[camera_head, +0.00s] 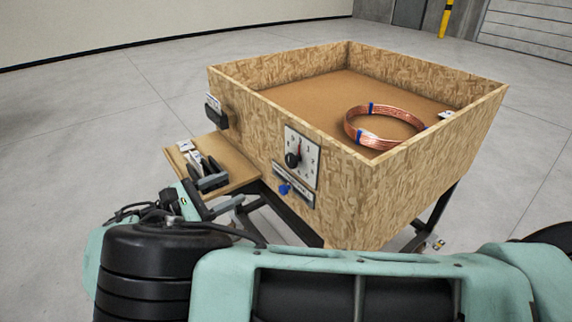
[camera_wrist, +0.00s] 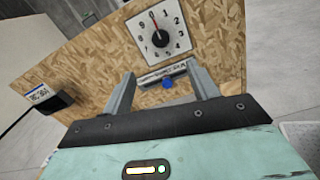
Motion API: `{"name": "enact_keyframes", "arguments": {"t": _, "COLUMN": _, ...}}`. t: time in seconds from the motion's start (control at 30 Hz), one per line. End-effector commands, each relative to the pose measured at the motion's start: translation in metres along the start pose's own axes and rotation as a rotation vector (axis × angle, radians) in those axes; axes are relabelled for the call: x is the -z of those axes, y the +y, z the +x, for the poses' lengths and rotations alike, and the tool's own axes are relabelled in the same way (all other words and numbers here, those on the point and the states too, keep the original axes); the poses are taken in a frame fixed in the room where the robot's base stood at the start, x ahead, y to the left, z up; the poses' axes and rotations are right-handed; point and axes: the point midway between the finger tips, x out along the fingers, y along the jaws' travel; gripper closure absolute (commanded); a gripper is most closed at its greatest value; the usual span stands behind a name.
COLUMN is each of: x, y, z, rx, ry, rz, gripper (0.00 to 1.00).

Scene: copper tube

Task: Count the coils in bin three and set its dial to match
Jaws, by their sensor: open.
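A chipboard bin (camera_head: 425,185) on a stand holds a copper coil (camera_head: 352,122) with blue ties. The coil rests flat on the bin floor; whether it is one coil or a stack is unclear. A white square dial (camera_head: 314,160) with a black knob is on the bin's front face. In the wrist view, the dial (camera_wrist: 177,33) has its red pointer up at 0. Below it is a label plate (camera_head: 304,195) with a blue knob (camera_head: 284,189), also in the wrist view (camera_wrist: 168,83). My gripper (camera_wrist: 160,72) is open and empty, its fingers before the plate, below the dial.
A small wooden shelf (camera_head: 235,163) juts from the bin's lower left. A black holder (camera_head: 216,116) with a label is fixed to the left of the front face. A white tag (camera_head: 447,115) shows inside the bin's right side. The grey floor around is clear.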

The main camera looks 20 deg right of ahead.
Motion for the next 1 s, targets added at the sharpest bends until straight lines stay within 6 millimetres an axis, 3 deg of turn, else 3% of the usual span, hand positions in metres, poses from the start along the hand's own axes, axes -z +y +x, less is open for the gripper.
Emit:
{"name": "enact_keyframes", "arguments": {"t": 0.7, "x": -0.003, "y": -0.001, "z": 0.138, "rx": 0.006, "ry": 0.001, "rz": -0.002, "gripper": 0.41}}
{"name": "enact_keyframes", "arguments": {"t": 1.0, "x": 0.0, "y": -0.001, "z": 0.168, "rx": 0.004, "ry": 0.004, "rz": 0.0, "gripper": 0.41}}
